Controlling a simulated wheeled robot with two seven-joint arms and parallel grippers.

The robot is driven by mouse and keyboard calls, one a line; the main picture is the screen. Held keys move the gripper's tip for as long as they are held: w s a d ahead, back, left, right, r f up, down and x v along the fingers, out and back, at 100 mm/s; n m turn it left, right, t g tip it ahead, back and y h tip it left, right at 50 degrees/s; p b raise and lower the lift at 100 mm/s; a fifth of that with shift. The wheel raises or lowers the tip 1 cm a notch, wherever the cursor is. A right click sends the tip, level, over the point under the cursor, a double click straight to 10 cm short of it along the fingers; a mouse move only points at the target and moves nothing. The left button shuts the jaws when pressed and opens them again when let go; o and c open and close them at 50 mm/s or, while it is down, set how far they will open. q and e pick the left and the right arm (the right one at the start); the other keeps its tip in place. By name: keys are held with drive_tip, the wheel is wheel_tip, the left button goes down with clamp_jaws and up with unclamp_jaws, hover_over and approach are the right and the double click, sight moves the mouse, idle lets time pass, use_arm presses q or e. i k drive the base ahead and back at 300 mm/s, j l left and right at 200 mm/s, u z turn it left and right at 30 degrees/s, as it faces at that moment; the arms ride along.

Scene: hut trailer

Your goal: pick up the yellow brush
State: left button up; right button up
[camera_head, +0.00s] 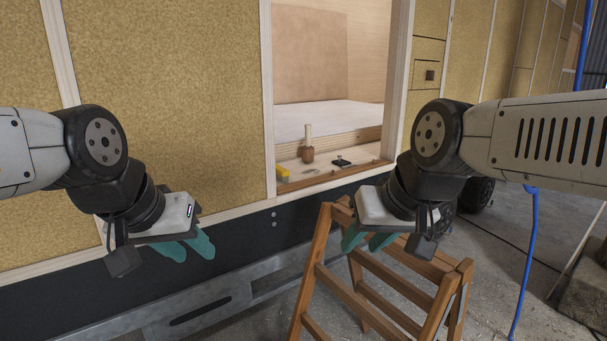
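A small yellow object (283,173), which looks like the yellow brush, lies at the left end of the doorway floor, against the left door post. It is partly cut off by the frame, and its bristles are too small to make out. My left gripper (188,248) has teal fingers, spread a little apart and empty, in front of the wall to the lower left of the brush. My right gripper (366,240) is also open and empty, in front of the wooden ladder, to the lower right of the brush. Neither gripper touches the brush.
A wooden mallet (307,148) stands upright on the doorway floor, with a dark flat object (341,162) to its right and small metal items between. The wooden stepladder (365,275) stands below the doorway. A blue hose (528,250) hangs at the right.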

sight(282, 173)
drive_tip(key=k+z, duration=0.1)
drive_tip(key=k, duration=0.55)
drive_tip(key=i+z, duration=0.15)
drive_tip(key=z, duration=1.5)
drive_tip(key=i+j, duration=0.1)
drive_tip(key=j, duration=0.35)
drive_tip(key=i+j, duration=0.1)
drive_tip(key=j, duration=0.35)
drive_tip(key=i+j, duration=0.15)
drive_tip(key=j, duration=0.3)
drive_tip(key=i+j, duration=0.1)
drive_tip(key=j, duration=0.35)
drive_tip(key=i+j+z, duration=0.1)
drive_tip(key=j, duration=0.35)
drive_tip(key=i+j, duration=0.1)
drive_tip(key=j, duration=0.8)
